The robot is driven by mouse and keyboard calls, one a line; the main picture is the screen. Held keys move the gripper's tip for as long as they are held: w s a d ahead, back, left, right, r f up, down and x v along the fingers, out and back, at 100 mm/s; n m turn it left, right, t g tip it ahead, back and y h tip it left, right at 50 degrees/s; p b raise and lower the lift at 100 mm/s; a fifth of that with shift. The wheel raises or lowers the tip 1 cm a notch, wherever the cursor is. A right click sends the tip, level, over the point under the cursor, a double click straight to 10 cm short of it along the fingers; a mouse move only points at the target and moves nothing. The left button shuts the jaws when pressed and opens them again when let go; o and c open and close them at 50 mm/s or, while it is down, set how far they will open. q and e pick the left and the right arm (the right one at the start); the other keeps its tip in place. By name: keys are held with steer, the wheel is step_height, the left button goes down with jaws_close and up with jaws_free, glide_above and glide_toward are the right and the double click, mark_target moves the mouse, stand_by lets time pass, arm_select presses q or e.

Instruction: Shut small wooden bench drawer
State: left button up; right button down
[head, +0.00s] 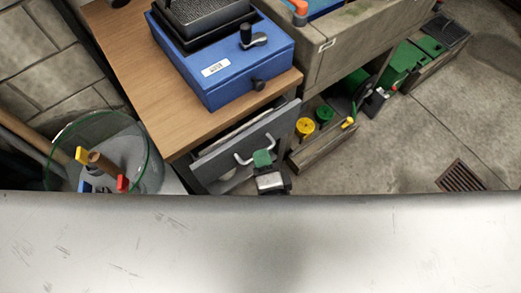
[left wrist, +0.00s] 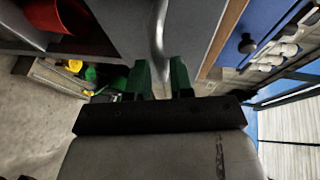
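The small wooden bench (head: 133,62) stands at the upper left in the head view. Its grey drawer (head: 222,163) is partly pulled out, with a gap showing behind its front. A pale curved handle (head: 243,160) is on the drawer front. My left gripper (head: 263,160) is at the handle's right end. In the left wrist view, the green fingers of my left gripper (left wrist: 163,75) stand apart. The metal handle (left wrist: 158,30) runs down toward the gap between them, and its lower end is hard to make out. My right gripper is not in view.
A blue box (head: 222,65) with a crank and knob sits on the bench top. A glass container (head: 150,150) holding tools is at the left. A low wooden tray (head: 325,148) is right of the drawer. Open concrete floor (head: 410,150) lies to the right.

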arm_select(q)
steer(key=shift+x, duration=1.2)
jaws_close()
